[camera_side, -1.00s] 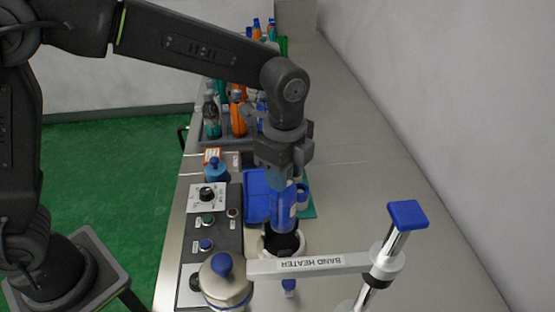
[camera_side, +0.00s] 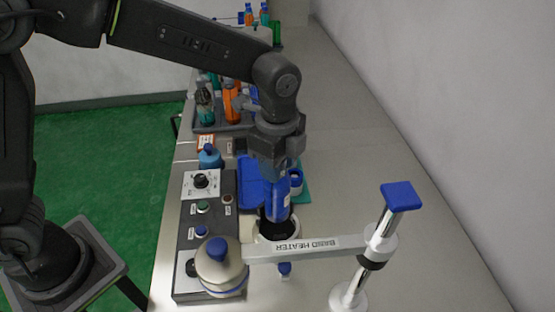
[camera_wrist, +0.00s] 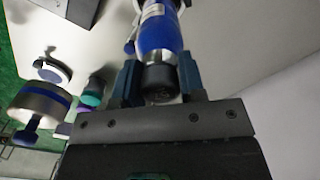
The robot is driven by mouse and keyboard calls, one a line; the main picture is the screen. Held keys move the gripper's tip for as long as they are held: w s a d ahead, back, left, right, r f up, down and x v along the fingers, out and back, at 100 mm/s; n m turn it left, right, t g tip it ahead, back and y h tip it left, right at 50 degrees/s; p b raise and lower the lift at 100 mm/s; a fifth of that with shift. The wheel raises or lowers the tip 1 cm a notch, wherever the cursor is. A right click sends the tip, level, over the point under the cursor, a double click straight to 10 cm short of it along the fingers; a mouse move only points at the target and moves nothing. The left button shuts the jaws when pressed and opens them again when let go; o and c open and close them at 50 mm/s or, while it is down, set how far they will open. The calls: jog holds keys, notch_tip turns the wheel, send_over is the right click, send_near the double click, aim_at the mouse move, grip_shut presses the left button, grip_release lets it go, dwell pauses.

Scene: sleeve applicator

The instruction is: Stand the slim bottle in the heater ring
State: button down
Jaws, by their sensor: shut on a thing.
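The slim bottle (camera_side: 278,205) is blue, with a dark cap that shows in the wrist view (camera_wrist: 158,82). My gripper (camera_side: 274,170) is shut on its upper end and holds it roughly upright, cap toward the palm. In the wrist view my gripper (camera_wrist: 160,82) has one finger on each side of the cap. The heater ring (camera_side: 276,231) is a pale ring with a dark opening, on the end of the arm marked band heater. The bottle's lower end is at the ring's opening; I cannot tell how far inside it is.
A post with a blue top (camera_side: 402,196) carries the heater arm (camera_side: 310,247) on the right. A control panel (camera_side: 203,240) and a rounded pot with a blue knob (camera_side: 219,267) stand left of the ring. A blue tray (camera_side: 250,190) lies behind. The bench is clear at right.

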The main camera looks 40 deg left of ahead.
aim_at(277, 187)
jog(key=shift+f, duration=3.3)
jog(key=shift+c, duration=0.8)
grip_release()
jog(key=shift+r, duration=4.5)
